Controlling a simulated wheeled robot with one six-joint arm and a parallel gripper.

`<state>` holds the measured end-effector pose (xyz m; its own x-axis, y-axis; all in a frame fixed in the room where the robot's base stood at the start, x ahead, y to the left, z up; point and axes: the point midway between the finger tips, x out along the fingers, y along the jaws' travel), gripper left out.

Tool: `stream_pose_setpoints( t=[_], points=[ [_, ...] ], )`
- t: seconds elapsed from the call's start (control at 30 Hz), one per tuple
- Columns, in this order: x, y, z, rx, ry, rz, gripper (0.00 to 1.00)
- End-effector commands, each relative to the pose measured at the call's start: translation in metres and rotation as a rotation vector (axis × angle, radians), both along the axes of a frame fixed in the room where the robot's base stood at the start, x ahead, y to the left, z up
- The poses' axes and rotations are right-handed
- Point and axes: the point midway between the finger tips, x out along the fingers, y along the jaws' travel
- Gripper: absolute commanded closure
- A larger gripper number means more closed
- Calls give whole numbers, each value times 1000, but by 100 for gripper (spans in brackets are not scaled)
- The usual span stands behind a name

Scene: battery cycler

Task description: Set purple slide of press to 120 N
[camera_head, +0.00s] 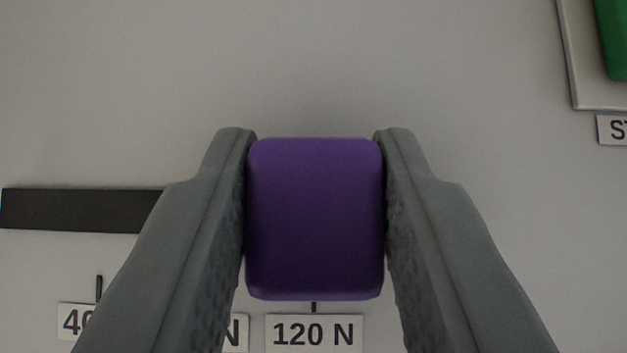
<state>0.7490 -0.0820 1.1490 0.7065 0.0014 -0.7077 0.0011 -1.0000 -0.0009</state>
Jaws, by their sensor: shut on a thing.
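The purple slide (315,220) is a rounded block in the middle of the view. My gripper (315,150) is shut on it, with one grey finger against its left side and one against its right side. The slide stands directly above the tick mark (314,307) of the "120 N" label (314,333), and the two line up closely. The dark slot (80,210) of the slide shows to the left and runs behind my left finger. The part of the slot behind the slide is hidden.
A label starting with "40" (73,321) and its tick (99,288) are at the lower left, partly covered by my left finger. Another label ending in "N" (237,332) is mostly hidden. A green part (612,40) on a pale plate (590,92) is at the upper right, above a cut-off label (615,130). The grey panel above the slide is clear.

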Motion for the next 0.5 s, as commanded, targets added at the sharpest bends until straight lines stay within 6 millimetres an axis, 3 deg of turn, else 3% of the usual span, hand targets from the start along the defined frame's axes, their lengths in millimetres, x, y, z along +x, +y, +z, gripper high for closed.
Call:
stream_pose_setpoints(
  t=[0.27, 0.3, 0.4, 0.5],
  points=[
    [0, -3, 0, -4, -1, -2, 100],
    [0, -3, 0, -3, -1, -3, 63],
    [0, -3, 0, -3, -1, -3, 47],
    [0, -2, 0, -2, -1, -2, 47]
  ],
)
